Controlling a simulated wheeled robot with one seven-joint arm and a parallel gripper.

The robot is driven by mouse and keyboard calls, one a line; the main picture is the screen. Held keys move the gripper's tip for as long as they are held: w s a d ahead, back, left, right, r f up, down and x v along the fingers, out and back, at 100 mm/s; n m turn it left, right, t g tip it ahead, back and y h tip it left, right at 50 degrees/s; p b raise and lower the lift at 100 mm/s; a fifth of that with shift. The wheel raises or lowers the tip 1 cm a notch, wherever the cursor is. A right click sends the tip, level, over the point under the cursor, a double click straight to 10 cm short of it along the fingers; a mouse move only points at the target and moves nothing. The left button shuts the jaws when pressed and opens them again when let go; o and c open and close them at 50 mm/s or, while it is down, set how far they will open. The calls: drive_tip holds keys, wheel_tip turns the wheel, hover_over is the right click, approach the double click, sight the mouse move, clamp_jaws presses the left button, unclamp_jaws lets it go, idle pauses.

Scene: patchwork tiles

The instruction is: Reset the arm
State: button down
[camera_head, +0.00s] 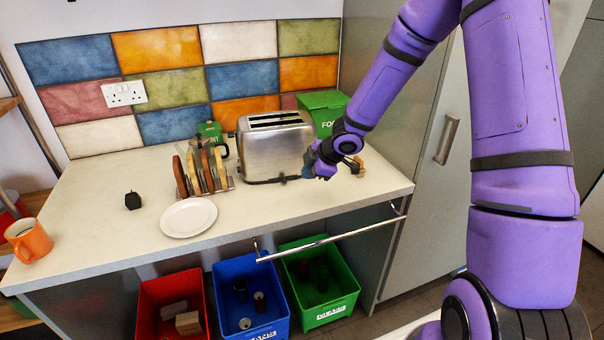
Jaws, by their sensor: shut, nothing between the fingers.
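My purple arm comes in from the right and reaches left over the counter (290,206). My gripper (313,176) is at the right end of the silver toaster (270,150), close in front of it. I cannot tell whether it touches the toaster. The gripper is small and partly hidden by its own wrist; it looks shut, with nothing seen in it. A small brown item (357,165) shows just right of the wrist, partly hidden.
A toast rack (226,187), a white plate (188,217), a small black object (132,200) and an orange mug (29,241) stand left. A green box (322,104) is behind. A rail (330,238) and red, blue (247,265) and green bins are below. The counter's right front is clear.

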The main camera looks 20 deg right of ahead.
drive_tip(key=s+d+r+m+h, duration=0.2)
drive_tip(key=s+r+m, duration=0.15)
drive_tip(key=r, duration=0.35)
drive_tip(key=s+d+r+m+t+h, duration=0.1)
drive_tip(key=s+d+r+m+h, duration=0.1)
drive_tip(key=s+r+h, duration=0.3)
drive_tip(key=s+d+r+m, duration=0.2)
drive_tip(key=r+m, duration=0.1)
drive_tip(key=r, duration=0.5)
drive_tip(key=s+a+r+m+y, duration=0.1)
drive_tip(key=s+r+m, duration=0.1)
drive_tip(key=s, duration=0.6)
drive_tip(key=s+a+r+m+g, duration=0.1)
drive_tip(key=s+r+m, duration=0.2)
drive_tip(key=s, duration=0.5)
drive_tip(key=s+a+r+m+y, duration=0.1)
drive_tip(key=s+r+m, duration=0.2)
drive_tip(key=s, duration=0.5)
drive_tip(key=shift+s+r+y, duration=0.25)
drive_tip(key=shift+r+y, duration=0.05)
drive_tip(key=shift+r, duration=0.25)
